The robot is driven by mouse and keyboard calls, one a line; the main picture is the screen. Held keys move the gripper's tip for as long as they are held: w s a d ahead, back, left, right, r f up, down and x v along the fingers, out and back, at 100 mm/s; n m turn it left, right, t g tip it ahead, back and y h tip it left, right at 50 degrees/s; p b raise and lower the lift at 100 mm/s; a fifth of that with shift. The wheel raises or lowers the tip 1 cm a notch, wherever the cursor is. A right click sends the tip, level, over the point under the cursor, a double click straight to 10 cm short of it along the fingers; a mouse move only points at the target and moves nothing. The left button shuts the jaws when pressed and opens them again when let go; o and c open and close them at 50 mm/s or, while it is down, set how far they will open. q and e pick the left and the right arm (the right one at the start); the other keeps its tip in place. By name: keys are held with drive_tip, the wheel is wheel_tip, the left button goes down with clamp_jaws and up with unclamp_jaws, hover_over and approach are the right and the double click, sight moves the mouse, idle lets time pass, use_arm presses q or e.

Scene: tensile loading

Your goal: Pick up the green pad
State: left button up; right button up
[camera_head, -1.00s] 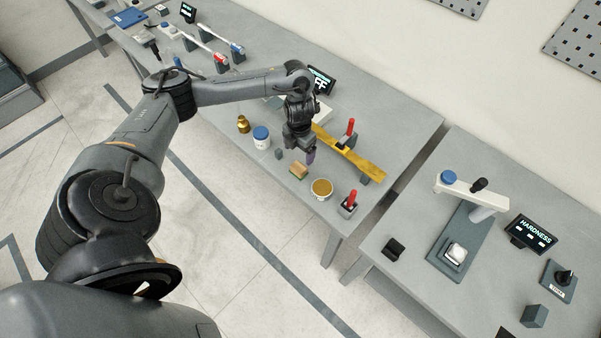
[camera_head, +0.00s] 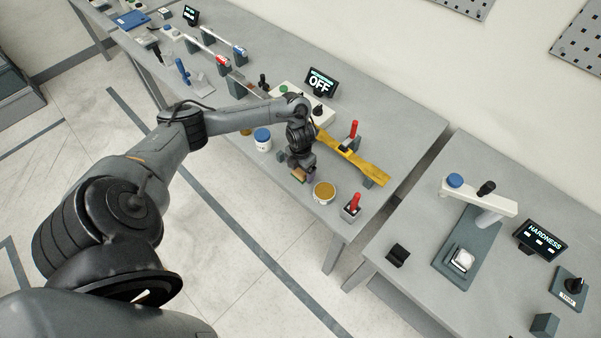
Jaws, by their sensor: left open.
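The green pad (camera_head: 299,176) is a small block, tan on top with green along its lower edge. It lies near the front edge of the grey table, left of a round tub of brown-yellow stuff (camera_head: 324,191). My left gripper (camera_head: 302,171) points down at the pad and covers part of it. It is open. Its fingers are small and dark here, and I cannot tell if they touch the pad or stand around it. My right gripper is not in view.
A white jar with a blue lid (camera_head: 262,139) stands left of the pad. A yellow dogbone specimen (camera_head: 352,157) lies behind, with a red-handled tool (camera_head: 353,133) by it. Another red-handled tool (camera_head: 352,205) stands right of the tub. The table's front edge is close.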

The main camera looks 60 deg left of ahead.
use_arm(q)
drive_tip(key=shift+f, duration=0.15)
drive_tip(key=c, duration=1.1)
drive_tip(key=shift+o, duration=0.2)
drive_tip(key=shift+r, duration=0.65)
drive_tip(key=r, duration=0.1)
drive_tip(key=w+r, duration=0.1)
drive_tip(key=r, duration=0.1)
drive_tip(key=shift+d+r, duration=0.1)
drive_tip(key=shift+r, duration=0.15)
drive_tip(key=w+d+r+p, duration=0.2)
drive_tip(key=w+r, duration=0.4)
drive_tip(key=w, duration=0.4)
drive_tip(key=shift+d+p, duration=0.4)
drive_tip(key=shift+d, duration=0.45)
drive_tip(key=shift+r, duration=0.1)
